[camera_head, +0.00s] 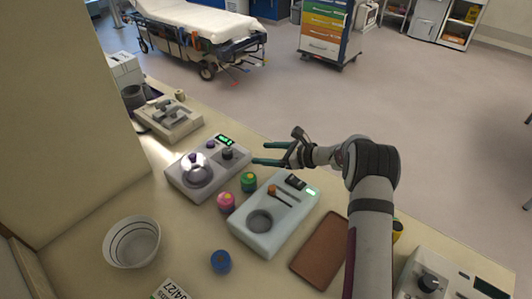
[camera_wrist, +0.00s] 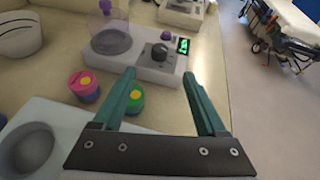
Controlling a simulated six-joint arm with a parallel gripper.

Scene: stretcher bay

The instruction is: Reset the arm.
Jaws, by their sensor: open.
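My gripper (camera_head: 268,154) is open and empty, raised above the counter near its far edge. In the wrist view its two green fingers (camera_wrist: 160,88) are spread apart with nothing between them. My arm reaches in from the lower right. A green jar (camera_head: 248,181) stands below and to the left of the fingers in the head view. In the wrist view the green jar (camera_wrist: 135,98) shows partly behind the left finger. A grey device with a dial and a green display (camera_head: 208,167) lies beyond the fingertips and also shows in the wrist view (camera_wrist: 140,58).
A pale device with a round well (camera_head: 273,225) sits below my gripper. A pink jar (camera_head: 226,201), a blue jar (camera_head: 221,261), a white bowl (camera_head: 132,243) and a brown pad (camera_head: 319,250) stand around it. A stretcher (camera_head: 195,20) and a drawer cart (camera_head: 324,28) stand on open floor beyond.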

